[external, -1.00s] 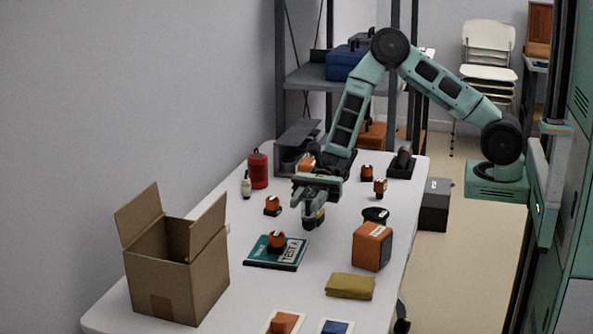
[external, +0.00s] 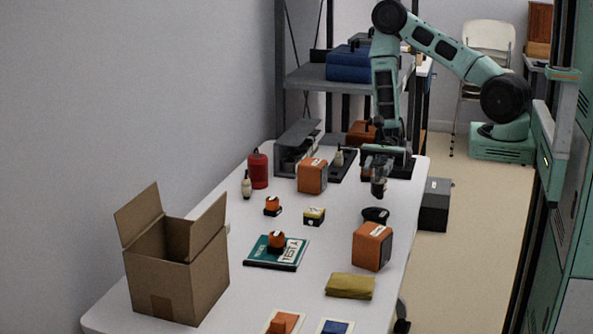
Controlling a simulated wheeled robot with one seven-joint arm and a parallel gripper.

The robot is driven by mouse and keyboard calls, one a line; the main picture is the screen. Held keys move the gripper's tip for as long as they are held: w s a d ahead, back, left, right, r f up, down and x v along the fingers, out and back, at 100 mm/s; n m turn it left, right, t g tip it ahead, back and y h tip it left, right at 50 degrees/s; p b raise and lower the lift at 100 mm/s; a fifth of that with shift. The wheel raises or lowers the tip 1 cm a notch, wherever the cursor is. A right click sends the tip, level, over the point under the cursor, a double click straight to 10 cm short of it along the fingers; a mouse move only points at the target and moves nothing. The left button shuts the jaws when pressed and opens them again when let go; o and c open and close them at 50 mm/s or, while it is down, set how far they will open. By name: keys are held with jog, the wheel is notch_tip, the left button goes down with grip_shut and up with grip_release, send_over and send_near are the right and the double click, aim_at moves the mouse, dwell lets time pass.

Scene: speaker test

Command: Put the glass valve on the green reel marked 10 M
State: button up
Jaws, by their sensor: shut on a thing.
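My gripper (external: 378,192) is shut above the right side of the table, just behind a flat black item (external: 375,214). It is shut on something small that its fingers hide. I cannot make out a glass valve or a green reel marked 10 M at this size. A small yellow and black piece with a pale label (external: 314,216) stands mid-table, to the left and in front of my gripper.
Orange boxes stand behind mid-table (external: 312,176) and at front right (external: 367,252). An open carton (external: 176,285) fills the front left. A red canister (external: 258,170) and pale bottle (external: 246,186) stand at the left edge. An olive cloth (external: 350,287) lies in front.

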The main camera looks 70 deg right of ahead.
aim_at(376, 186)
jog(key=shift+f, duration=2.3)
jog(key=shift+f, duration=0.15)
jog(key=o, duration=1)
